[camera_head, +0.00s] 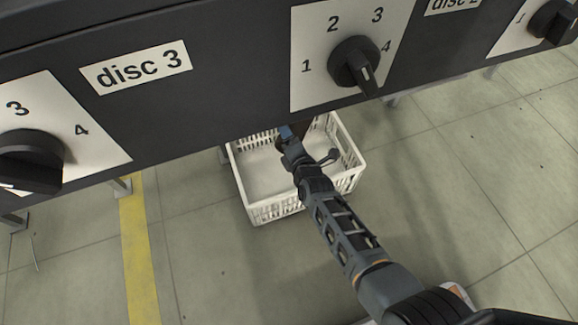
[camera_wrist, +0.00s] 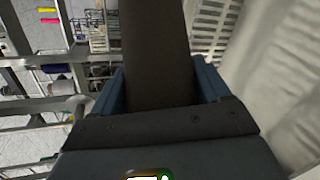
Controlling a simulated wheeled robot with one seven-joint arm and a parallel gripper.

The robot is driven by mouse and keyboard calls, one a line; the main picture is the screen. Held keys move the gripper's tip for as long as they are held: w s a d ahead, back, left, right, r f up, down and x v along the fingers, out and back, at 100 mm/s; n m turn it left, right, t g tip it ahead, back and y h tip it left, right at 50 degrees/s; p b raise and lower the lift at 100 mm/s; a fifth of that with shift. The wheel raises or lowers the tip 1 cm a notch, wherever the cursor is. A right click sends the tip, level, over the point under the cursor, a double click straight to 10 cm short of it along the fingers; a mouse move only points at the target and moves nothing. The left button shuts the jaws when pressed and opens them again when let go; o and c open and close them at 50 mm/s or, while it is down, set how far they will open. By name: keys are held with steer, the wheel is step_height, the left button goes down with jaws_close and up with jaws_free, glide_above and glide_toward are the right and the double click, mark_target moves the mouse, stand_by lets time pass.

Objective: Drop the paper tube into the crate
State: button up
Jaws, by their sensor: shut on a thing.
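The paper tube (camera_wrist: 157,50) is dark brown. In the wrist view it stands between the two blue fingers of my gripper (camera_head: 287,134), which is shut on it. In the head view only a small dark part of the tube (camera_head: 301,128) shows beside the fingers. The white plastic crate (camera_head: 277,210) sits on the floor below the machine panel. In the head view my gripper and the tube overlap the crate's opening; their height over it is hard to tell. The visible part of the crate's bottom is bare. White slats that look like the crate (camera_wrist: 210,20) show in the wrist view.
A dark machine panel (camera_head: 235,85) with numbered knobs and a "disc 3" label overhangs the crate's back edge. Metal legs (camera_head: 121,186) stand below it. A yellow floor line (camera_head: 138,250) runs at left. The tiled floor right of the crate is clear.

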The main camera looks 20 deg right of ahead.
steer(key=shift+f+b, duration=1.75)
steer(key=shift+f, duration=0.25)
steer(key=o, duration=1.1)
steer(key=shift+c, duration=0.2)
steer(key=shift+s+r+p, duration=0.5)
steer(key=shift+s+p, duration=0.15)
steer(key=shift+p, duration=0.45)
steer(key=p+v, duration=0.6)
steer(key=p, duration=0.1)
steer(key=shift+s+f, duration=0.15)
steer(key=shift+s, duration=0.15)
